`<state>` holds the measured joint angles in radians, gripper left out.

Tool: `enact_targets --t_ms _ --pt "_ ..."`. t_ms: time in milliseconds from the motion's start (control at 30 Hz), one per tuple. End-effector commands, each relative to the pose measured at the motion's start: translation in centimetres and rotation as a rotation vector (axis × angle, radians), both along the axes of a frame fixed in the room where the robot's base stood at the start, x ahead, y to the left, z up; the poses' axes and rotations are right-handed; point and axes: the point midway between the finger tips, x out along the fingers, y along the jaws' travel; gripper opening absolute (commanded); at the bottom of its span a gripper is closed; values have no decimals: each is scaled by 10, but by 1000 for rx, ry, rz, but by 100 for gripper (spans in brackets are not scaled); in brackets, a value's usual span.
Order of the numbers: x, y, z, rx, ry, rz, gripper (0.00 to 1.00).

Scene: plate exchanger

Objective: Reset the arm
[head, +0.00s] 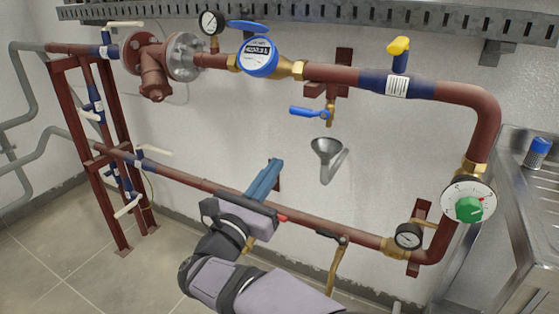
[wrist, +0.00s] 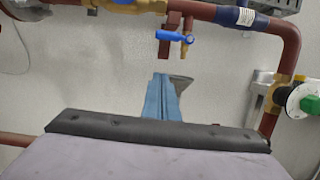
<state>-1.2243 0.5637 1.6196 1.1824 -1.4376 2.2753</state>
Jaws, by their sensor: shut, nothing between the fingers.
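My gripper (head: 268,175) is shut and empty, with its blue fingers together. In the head view it stands in front of the lower red-brown pipe and points up toward the wall, left of the metal funnel (head: 327,150). In the wrist view the blue fingers (wrist: 166,92) point up and partly cover the funnel (wrist: 182,82). The small blue-handled valve (head: 308,112) is above and apart from the fingers; it also shows in the wrist view (wrist: 176,38). My arm hides part of the lower pipe.
The upper pipe (head: 335,74) carries a blue water meter (head: 258,56) and a yellow-handled valve (head: 398,60). At the right are a green-knobbed dial (head: 468,207), a pressure gauge (head: 408,236) and a metal cabinet (head: 520,215). A red stand (head: 72,130) is at the left.

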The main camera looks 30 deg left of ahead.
Motion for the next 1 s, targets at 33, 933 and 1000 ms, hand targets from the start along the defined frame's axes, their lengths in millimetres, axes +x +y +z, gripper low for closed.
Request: enact_targets --t_ms 33,933,1000 --pt "-3 0 -1 0 0 1 0" --pt "-5 13 -12 -293 36 -9 0" --pt "-4 29 -24 -439 64 33 0"
